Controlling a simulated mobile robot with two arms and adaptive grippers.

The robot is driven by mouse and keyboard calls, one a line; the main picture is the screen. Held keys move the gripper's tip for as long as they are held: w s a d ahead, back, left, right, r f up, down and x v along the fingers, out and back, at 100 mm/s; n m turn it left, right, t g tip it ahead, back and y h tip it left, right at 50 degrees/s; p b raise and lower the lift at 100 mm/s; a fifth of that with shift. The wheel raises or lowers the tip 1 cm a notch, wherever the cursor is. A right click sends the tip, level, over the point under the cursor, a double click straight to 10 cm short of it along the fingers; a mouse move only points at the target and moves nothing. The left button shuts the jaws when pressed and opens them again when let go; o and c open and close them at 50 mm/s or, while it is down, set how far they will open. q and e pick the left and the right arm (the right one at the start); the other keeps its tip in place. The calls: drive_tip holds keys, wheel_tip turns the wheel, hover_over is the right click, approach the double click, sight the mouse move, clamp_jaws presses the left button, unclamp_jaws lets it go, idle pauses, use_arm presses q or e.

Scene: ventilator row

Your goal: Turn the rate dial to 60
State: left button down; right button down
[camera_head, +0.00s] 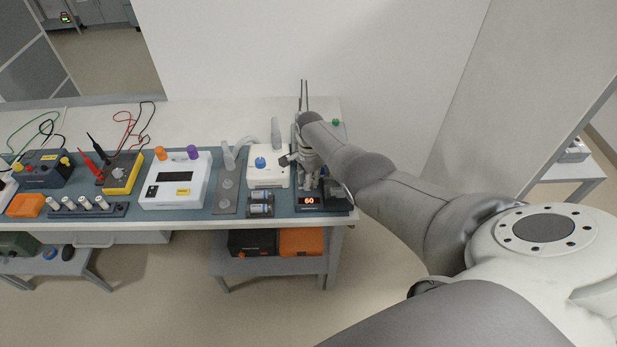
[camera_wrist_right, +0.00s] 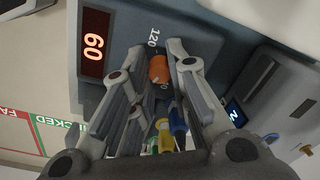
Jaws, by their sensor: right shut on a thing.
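The rate dial is an orange knob (camera_wrist_right: 158,68) on a dark grey panel in the right wrist view, with the mark 120 printed beside it. My right gripper (camera_wrist_right: 162,76) has its two fingers on either side of the knob and is shut on it. The lit display (camera_wrist_right: 93,45) next to the knob reads 60. In the head view the same display (camera_head: 309,200) also reads 60, at the bench's right end. There my right gripper (camera_head: 309,165) is over the device and hides the knob. My left gripper is out of view.
A white device with a blue knob (camera_head: 260,162) stands just left of my gripper. Further left on the bench are a white box (camera_head: 176,178), a yellow meter (camera_head: 121,174) and cables. A wall rises behind the bench. A red and green sign (camera_wrist_right: 45,135) shows in the wrist view.

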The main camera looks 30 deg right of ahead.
drive_tip(key=shift+m, duration=0.4)
drive_tip(key=c, duration=1.6)
unclamp_jaws()
drive_tip(key=shift+r, duration=0.1)
drive_tip(key=shift+s+r, duration=0.2)
drive_tip(key=shift+r, duration=5.75)
